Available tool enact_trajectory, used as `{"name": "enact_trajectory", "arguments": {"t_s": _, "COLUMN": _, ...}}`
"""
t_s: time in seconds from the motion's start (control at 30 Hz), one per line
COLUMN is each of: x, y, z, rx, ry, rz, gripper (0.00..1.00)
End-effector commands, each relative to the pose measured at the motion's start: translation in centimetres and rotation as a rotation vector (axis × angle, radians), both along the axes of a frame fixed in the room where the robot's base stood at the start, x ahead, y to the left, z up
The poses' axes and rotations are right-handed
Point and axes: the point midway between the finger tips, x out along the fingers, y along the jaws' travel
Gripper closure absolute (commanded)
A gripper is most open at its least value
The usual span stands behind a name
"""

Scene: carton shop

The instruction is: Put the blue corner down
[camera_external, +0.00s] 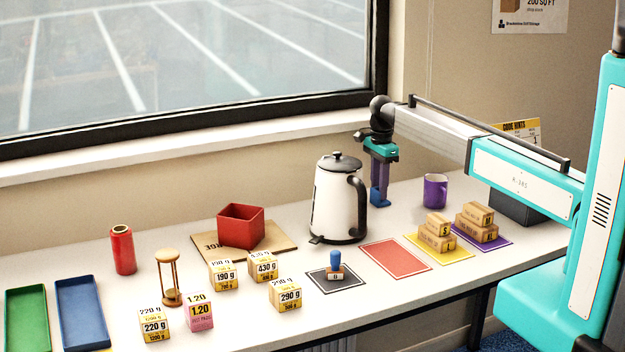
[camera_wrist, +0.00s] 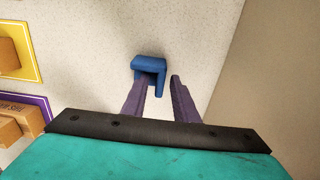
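The blue corner (camera_wrist: 148,65) is a small angled block. In the wrist view it is at my fingertips, with part of it reaching between the fingers. My gripper (camera_wrist: 164,82) has two purple fingers. The left one meets or overlaps the blue corner, and a narrow gap shows between the corner and the right one, so the gripper looks open. In the external view my gripper (camera_external: 379,183) points straight down behind the kettle, with the blue corner (camera_external: 378,197) at its lower end, at or close to the tabletop. Contact with the table is hard to tell.
A white kettle (camera_external: 332,207) stands just left of my gripper, and a purple mug (camera_external: 435,191) to its right. In front lie a red mat (camera_external: 396,258), a yellow mat (camera_external: 459,256) and a purple mat (camera_external: 505,236), the last two bearing cartons. The wall is close behind.

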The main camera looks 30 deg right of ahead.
Motion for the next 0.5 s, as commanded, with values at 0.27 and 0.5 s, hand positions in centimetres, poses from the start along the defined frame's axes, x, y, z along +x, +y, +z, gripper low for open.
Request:
{"name": "enact_trajectory", "arguments": {"t_s": 0.27, "x": 0.0, "y": 0.0, "z": 0.2, "rx": 0.0, "ry": 0.0, "rz": 0.0, "gripper": 0.73}}
{"name": "enact_trajectory", "arguments": {"t_s": 0.5, "x": 0.1, "y": 0.0, "z": 1.5, "rx": 0.0, "ry": -0.002, "rz": 0.0, "gripper": 0.73}}
